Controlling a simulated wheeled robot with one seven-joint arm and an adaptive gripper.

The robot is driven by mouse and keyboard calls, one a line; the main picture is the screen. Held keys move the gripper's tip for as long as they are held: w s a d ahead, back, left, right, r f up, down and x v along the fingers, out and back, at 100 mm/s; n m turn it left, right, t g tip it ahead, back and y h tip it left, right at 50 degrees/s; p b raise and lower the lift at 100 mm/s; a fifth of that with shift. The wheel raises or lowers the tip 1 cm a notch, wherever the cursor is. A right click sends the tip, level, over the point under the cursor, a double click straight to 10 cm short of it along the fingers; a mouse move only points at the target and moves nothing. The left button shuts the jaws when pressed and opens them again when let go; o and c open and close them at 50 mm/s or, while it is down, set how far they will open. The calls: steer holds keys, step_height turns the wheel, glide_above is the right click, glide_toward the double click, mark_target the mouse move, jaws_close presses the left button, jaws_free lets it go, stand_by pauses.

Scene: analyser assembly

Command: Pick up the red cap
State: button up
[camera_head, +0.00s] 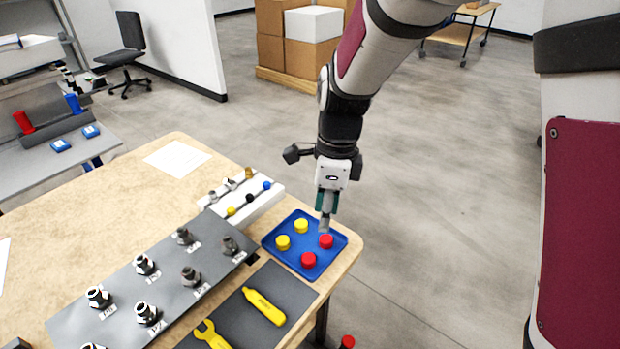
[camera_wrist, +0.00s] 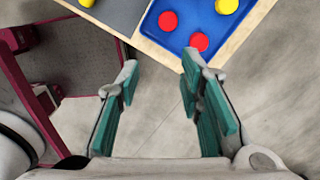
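Two red caps sit on a blue tray (camera_head: 271,243) at the table's right corner. One red cap (camera_head: 326,241) is at the tray's right side, and the other red cap (camera_head: 308,260) is nearer the front. In the wrist view, one red cap (camera_wrist: 199,41) shows just beyond the right fingertip, and another red cap (camera_wrist: 167,20) lies further up and left. My gripper (camera_head: 325,222) points down just above the right-hand cap in the head view. In the wrist view, my gripper (camera_wrist: 160,70) has its teal fingers apart, with only floor between them.
A grey mat with a yellow wrench (camera_head: 211,335) and yellow tool (camera_head: 264,306) lies in front. A white rack (camera_head: 262,203) and a grey plate with several metal fittings (camera_head: 205,255) stand left.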

mark_target(308, 257)
steer(key=a+f+m, duration=0.1)
steer(key=f, duration=0.4)
steer(key=a+f+m, duration=0.1)
steer(key=f, duration=0.4)
steer(key=w+a+f+m, duration=0.1)
steer(key=f, duration=0.4)
steer(key=shift+a+f+h+p, duration=0.3)
steer(key=shift+f+h, duration=0.1)
steer(key=c, duration=0.4)
